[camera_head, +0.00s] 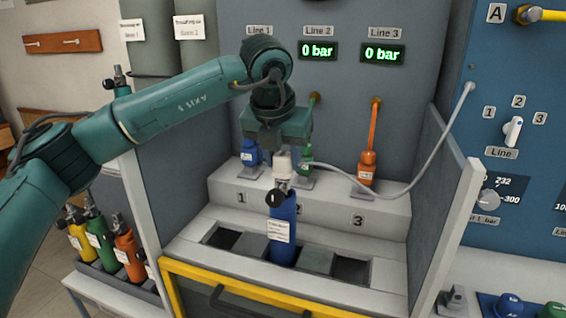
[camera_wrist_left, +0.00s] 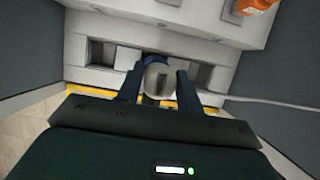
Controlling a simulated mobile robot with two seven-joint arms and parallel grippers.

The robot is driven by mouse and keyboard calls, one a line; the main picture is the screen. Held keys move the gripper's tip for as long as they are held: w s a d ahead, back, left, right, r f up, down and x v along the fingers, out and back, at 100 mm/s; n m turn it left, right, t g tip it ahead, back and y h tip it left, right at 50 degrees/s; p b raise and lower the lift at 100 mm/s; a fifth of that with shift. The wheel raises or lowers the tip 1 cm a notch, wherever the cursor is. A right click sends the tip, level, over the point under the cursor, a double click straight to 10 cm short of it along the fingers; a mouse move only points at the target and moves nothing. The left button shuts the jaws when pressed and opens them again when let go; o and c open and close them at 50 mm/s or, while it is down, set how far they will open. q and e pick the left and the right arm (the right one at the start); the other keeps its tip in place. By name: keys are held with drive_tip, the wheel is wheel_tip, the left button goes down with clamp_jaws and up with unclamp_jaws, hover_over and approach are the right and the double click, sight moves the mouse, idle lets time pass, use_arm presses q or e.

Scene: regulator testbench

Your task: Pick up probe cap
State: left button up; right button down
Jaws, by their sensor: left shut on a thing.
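A pale, whitish probe cap (camera_head: 283,163) is between the fingers of my left gripper (camera_head: 281,152), at the top of a blue gas cylinder (camera_head: 283,230). The left gripper is shut on it, pointing down. In the left wrist view the round pale top of the cap (camera_wrist_left: 158,78) lies between the two dark fingers (camera_wrist_left: 158,88). The blue cylinder stands upright in the middle slot of the bench, with a black valve knob (camera_head: 275,197) below the cap. I cannot tell whether the cap touches the cylinder. My right gripper is not in view.
A grey hose (camera_head: 412,180) runs from the right panel towards the middle of the bench. Blue (camera_head: 250,153), green (camera_head: 306,160) and orange (camera_head: 367,168) regulators stand on the ledge behind. Side walls (camera_head: 443,215) flank the bench. Several cylinders stand in a rack (camera_head: 120,283) at left.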

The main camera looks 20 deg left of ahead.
sight(283, 154)
use_arm(q)
wheel_tip(283, 154, up, 10)
drive_tip(key=shift+r+p, duration=0.1)
drive_tip(key=shift+p, duration=0.35)
idle(0.3)
